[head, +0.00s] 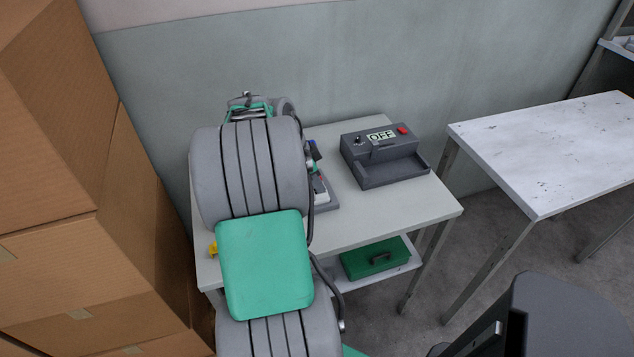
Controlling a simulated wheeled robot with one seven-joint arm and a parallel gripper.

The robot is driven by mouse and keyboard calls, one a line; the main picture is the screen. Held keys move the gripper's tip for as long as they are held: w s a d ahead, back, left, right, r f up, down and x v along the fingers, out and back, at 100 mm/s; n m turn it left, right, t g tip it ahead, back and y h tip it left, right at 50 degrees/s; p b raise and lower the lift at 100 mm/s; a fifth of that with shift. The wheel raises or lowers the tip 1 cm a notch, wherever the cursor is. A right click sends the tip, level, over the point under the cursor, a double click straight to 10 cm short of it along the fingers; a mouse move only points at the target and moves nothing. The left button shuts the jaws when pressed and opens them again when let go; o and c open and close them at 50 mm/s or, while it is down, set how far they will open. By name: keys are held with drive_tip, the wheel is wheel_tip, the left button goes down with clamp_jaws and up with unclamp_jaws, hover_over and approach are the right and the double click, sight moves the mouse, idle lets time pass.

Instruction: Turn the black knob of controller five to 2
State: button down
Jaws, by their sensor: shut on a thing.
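A white table (375,235) stands against the wall. My own arm covers its left half. A grey device (328,203) with white and red parts shows only in part at the arm's right edge. No label for controller five and no black knob on this device can be made out. My gripper is hidden behind my arm, so its jaws and anything between them cannot be seen.
A dark grey unit (385,172) with an "OFF" display and a red button stands at the table's right. A green box (375,259) is on the lower shelf. Cardboard boxes (70,260) rise at left. A second table (560,150) stands at right, beyond a gap.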

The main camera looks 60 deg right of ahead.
drive_tip(key=n, duration=0.1)
drive_tip(key=n+b, duration=0.1)
drive_tip(key=n+t+h+b, duration=0.1)
drive_tip(key=n, duration=0.1)
drive_tip(key=shift+s+a+f, duration=0.1)
drive_tip(key=shift+s, duration=0.15)
drive_tip(key=shift+s+n+t+b, duration=0.15)
drive_tip(key=shift+n+t+b, duration=0.7)
drive_tip(key=shift+n, duration=1.35)
drive_tip(key=c, duration=1.8)
unclamp_jaws()
drive_tip(key=shift+c, duration=0.2)
drive_tip(key=v, duration=0.8)
drive_tip(key=shift+a, duration=0.15)
